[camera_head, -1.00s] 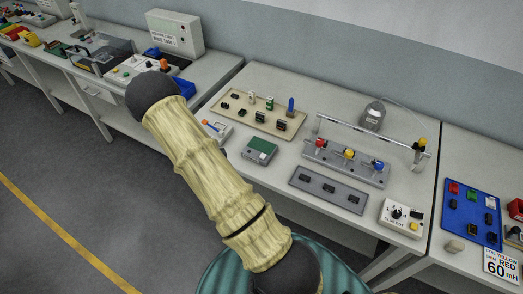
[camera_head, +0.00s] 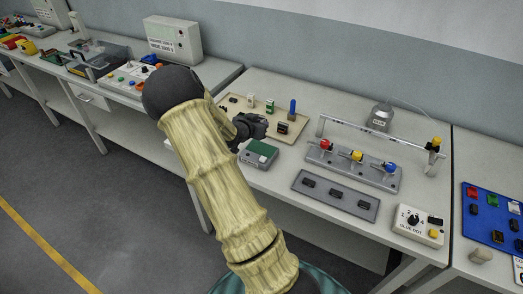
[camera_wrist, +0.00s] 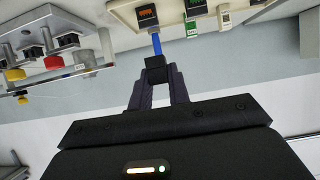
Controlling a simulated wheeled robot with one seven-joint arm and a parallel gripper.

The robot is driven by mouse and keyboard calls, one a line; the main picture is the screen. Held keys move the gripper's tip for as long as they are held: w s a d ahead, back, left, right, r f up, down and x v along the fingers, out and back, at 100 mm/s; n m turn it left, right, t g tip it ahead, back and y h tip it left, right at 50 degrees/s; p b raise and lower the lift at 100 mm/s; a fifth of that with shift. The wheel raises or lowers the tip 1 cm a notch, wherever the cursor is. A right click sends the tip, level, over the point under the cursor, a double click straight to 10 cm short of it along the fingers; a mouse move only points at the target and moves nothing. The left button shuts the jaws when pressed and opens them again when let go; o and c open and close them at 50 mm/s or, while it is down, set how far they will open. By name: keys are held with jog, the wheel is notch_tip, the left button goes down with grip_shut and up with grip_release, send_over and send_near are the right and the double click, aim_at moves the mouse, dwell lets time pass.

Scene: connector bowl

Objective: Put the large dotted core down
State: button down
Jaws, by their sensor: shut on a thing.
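My gripper (camera_wrist: 155,92) is shut on a small dark block, which I take to be the core (camera_wrist: 155,68); no dots show on its visible face. In the head view my gripper (camera_head: 258,127) is dark and hangs near the front of the beige tray (camera_head: 301,137), close to the green-topped box; the held core cannot be made out there. Whether the core touches anything below is not clear. On the tray stand a blue post (camera_head: 292,109) and several small blocks and connectors; my arm and gripper hide part of it.
A green-topped grey box (camera_head: 258,153) is just in front of my gripper. To the right are a grey strip with black slots (camera_head: 335,197), a rack with red, yellow and blue knobs (camera_head: 350,170), and a dial box (camera_head: 418,226). A metal rail stands above the rack.

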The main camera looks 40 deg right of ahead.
send_over(260, 151)
jog(key=shift+w+f, duration=0.1)
jog(key=shift+f, duration=2.85)
jog(key=shift+f+p, duration=0.6)
jog(key=shift+f, duration=1.45)
jog(key=shift+f, duration=0.25)
jog(key=c, duration=1.3)
grip_release()
jog(key=shift+r, duration=0.1)
